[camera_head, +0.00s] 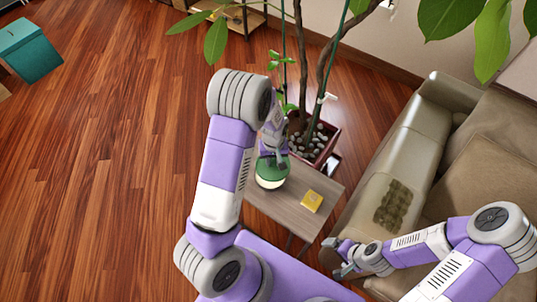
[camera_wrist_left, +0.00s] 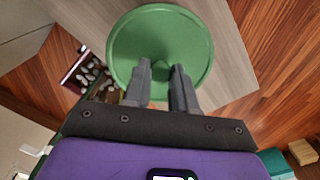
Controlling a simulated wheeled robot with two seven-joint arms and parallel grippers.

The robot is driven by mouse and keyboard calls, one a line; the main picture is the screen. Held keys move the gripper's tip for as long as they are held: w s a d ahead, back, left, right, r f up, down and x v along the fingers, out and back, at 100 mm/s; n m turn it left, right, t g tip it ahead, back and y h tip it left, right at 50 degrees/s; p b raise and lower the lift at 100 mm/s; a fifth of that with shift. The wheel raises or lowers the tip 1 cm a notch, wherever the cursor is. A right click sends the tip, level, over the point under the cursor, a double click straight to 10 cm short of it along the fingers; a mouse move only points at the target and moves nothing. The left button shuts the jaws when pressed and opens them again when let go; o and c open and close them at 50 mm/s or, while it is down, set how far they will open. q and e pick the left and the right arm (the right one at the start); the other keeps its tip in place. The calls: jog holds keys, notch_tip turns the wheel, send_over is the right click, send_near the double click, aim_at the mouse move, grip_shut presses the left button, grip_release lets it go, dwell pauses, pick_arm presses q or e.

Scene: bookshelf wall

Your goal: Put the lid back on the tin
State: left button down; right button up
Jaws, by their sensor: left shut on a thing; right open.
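The round green lid (camera_head: 263,171) is at the left end of the small wooden table (camera_head: 300,180). A pale band of the tin (camera_head: 270,184) shows just below the lid's near edge. I cannot tell whether the lid touches the tin. My left gripper (camera_head: 276,153) is over the lid from above. In the left wrist view the lid (camera_wrist_left: 160,35) fills the top middle, and the left gripper (camera_wrist_left: 161,72) is shut on its small central knob. The lid hides the tin there. My right gripper (camera_head: 343,257) is open and empty, low in front of the sofa, apart from the table.
A yellow box (camera_head: 312,201) lies on the table to the right of the tin. A potted plant (camera_head: 322,140) with pebbles stands behind the table. A beige sofa (camera_head: 390,150) stands at the right. Wooden floor is free at the left.

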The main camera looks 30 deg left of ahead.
pick_arm(q)
jog(key=shift+a+f+n, duration=0.3)
jog(key=shift+a+n, duration=0.1)
jog(key=shift+a, duration=0.1)
jog(key=shift+f, duration=0.2)
jog(key=shift+f+b, duration=2.5)
jog(key=shift+f, duration=0.6)
jog(key=shift+f, duration=0.15)
jog(key=c, duration=0.8)
grip_release()
jog(key=shift+o, duration=0.2)
jog(key=o, duration=0.4)
